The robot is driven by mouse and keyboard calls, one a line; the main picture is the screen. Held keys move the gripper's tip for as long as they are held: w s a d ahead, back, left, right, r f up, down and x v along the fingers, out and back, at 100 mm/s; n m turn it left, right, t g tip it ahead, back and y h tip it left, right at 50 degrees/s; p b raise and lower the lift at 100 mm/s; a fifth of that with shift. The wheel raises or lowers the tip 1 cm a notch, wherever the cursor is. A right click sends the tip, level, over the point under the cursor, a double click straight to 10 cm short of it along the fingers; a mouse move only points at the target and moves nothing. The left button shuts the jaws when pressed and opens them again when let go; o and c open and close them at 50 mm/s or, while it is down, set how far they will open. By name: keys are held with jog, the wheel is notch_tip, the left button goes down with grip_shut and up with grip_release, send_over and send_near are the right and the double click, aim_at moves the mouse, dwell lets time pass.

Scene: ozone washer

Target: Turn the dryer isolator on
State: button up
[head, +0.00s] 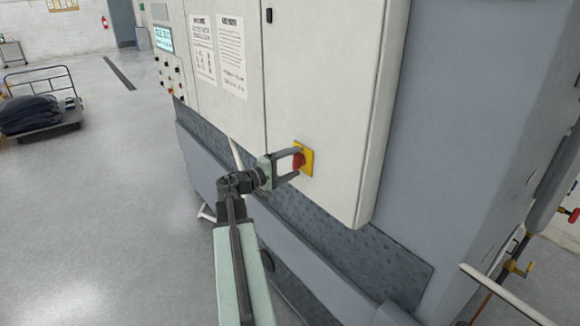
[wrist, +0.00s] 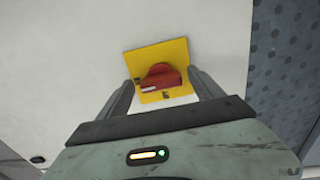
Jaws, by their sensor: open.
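The dryer isolator is a red rotary handle (head: 299,161) on a yellow square plate (head: 308,158), on the lower part of the white cabinet door. In the wrist view the red handle (wrist: 161,77) sits near the middle of the yellow plate (wrist: 158,56), with a pale mark at its left end. My gripper (head: 298,164) is open at the plate, with one finger above and one below the handle in the head view. In the wrist view my gripper (wrist: 160,84) has its fingers on the left and right of the handle. I cannot tell whether they touch it.
The white cabinet (head: 320,80) stands out from the grey machine body (head: 460,130). A control panel (head: 168,60) with a screen is at the left. A cart (head: 40,105) with dark bundles stands far left. Pipes (head: 520,265) with valves are at lower right. The left floor is clear.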

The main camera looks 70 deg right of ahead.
jog(key=shift+a, duration=0.1)
jog(key=v, duration=0.7)
jog(key=shift+w+a, duration=0.2)
jog(key=shift+a, duration=0.05)
